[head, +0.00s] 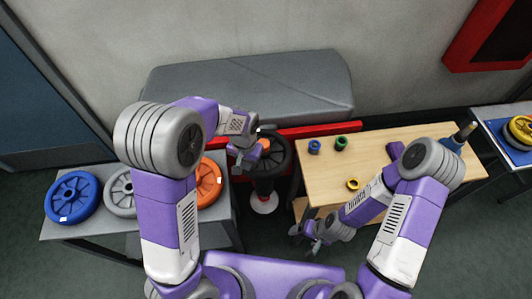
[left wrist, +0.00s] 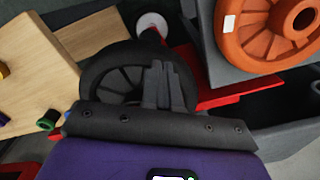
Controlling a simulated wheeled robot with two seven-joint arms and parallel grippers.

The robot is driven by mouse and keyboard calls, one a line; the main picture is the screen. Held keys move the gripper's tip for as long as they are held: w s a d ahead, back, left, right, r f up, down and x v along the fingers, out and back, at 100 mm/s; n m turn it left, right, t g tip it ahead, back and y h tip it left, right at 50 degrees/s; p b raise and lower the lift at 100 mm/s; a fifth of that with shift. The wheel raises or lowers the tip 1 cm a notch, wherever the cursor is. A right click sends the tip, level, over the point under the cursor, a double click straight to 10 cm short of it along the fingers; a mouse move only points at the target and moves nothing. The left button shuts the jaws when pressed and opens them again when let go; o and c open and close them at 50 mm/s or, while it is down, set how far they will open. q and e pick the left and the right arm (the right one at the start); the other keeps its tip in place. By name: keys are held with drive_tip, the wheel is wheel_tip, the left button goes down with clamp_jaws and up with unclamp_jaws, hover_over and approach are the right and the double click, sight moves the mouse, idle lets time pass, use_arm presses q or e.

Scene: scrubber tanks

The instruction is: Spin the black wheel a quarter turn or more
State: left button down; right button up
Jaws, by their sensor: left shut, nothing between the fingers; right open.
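The black wheel (head: 280,158) stands in front of a red bar, between the grey table and the wooden table; my left arm partly covers it in the head view. In the left wrist view the black wheel (left wrist: 100,72) shows its spokes, partly hidden behind my gripper. My left gripper (head: 262,150) is shut and empty, with its fingertips (left wrist: 160,68) over the wheel's right part in the left wrist view. I cannot tell whether they touch it. My right gripper (head: 312,246) is open and empty, low in front of the wooden table, away from the wheel.
An orange wheel (head: 209,183), a grey wheel (head: 118,192) and a blue wheel (head: 72,197) lie on the grey table (head: 140,240) at left. The wooden table (head: 375,150) holds small rings. A red bar (head: 320,130) and a grey box (head: 250,85) are behind.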

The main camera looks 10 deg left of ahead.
sight(267, 174)
use_arm(q)
drive_tip(key=shift+f+b, duration=0.45)
drive_tip(key=shift+f, duration=0.2)
drive_tip(key=shift+d, duration=0.15)
drive_tip(key=shift+s+d+r+p, duration=0.1)
drive_tip(key=shift+s+d+p, duration=0.1)
drive_tip(key=shift+d, duration=0.25)
drive_tip(key=shift+s+d+r+p, duration=0.1)
drive_tip(key=shift+s+d, duration=0.1)
drive_tip(key=shift+d, duration=0.25)
drive_tip(key=shift+d+f, duration=0.1)
drive_tip(key=shift+d, duration=1)
drive_tip(key=shift+w+d+f, duration=0.1)
drive_tip(key=shift+d+f, duration=0.05)
drive_tip(key=shift+d, duration=0.9)
